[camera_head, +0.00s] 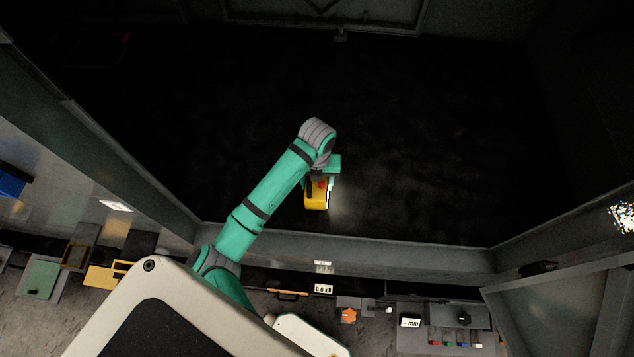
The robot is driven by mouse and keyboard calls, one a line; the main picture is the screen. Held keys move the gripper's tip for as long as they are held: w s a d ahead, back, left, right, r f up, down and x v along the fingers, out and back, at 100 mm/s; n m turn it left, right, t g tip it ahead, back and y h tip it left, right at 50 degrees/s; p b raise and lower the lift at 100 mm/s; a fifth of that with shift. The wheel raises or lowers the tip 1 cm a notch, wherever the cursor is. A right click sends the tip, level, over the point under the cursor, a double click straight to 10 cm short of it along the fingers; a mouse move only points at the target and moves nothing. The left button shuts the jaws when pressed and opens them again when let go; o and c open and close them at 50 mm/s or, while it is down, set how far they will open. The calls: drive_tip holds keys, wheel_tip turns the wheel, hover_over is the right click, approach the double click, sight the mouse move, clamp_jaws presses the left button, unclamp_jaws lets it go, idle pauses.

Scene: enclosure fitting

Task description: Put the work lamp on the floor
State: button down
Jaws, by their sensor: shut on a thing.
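The work lamp (315,196) is a yellow block with a dark handle and a lit face on its right side. My gripper (322,181) is shut on it, at the lamp's upper end in the picture. The lamp is inside the dark enclosure, just beyond its near sill. Its light makes a pale patch on the dark floor (365,205) to its right. I cannot tell from this view whether the lamp touches the floor or hangs above it. The fingertips are partly hidden by my wrist.
The enclosure's grey near sill (400,255) runs below the lamp, with side frames at left and right. The dark floor beyond looks clear. Outside lie an orange part (348,315), a small display (410,321) and a yellow tray (103,275).

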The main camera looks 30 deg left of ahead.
drive_tip(key=shift+f, duration=0.25)
drive_tip(key=c, duration=0.7)
unclamp_jaws()
drive_tip(key=shift+o, duration=0.2)
